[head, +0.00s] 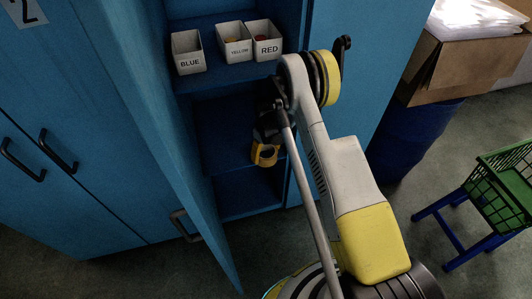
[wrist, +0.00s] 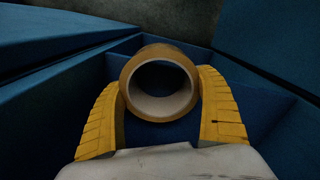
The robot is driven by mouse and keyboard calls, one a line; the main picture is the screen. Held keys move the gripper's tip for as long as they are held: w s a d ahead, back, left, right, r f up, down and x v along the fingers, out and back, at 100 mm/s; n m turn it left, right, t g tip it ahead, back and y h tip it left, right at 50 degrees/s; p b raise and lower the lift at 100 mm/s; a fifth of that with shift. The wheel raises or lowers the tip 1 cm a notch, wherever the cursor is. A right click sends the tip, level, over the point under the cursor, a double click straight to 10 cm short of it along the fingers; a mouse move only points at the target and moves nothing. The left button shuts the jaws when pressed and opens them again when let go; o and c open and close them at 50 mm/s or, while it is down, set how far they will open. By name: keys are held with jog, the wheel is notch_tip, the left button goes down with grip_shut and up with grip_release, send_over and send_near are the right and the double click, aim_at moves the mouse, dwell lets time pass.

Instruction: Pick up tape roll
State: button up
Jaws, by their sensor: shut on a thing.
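The tape roll (wrist: 160,54) is a brown-yellow ring with a pale core, seen end-on in the wrist view. My gripper (wrist: 160,95) has its two yellow fingers shut on the roll, one at each side. In the head view my gripper (head: 264,155) is in front of the open blue cabinet, at the height of its lower compartments. The roll is hard to make out there among the yellow fingers.
The blue cabinet's shelf (head: 222,78) holds white bins marked BLUE (head: 188,53), YELLOW (head: 234,44) and RED (head: 264,42). The open cabinet door (head: 165,120) stands left of my arm. A cardboard box (head: 465,58) on a blue drum (head: 418,135) and a green basket (head: 505,185) are at right.

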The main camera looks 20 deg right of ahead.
jog(key=o, duration=1.2)
jog(key=shift+r, duration=0.1)
notch_tip(320, 180, up, 7)
jog(key=shift+r, duration=0.2)
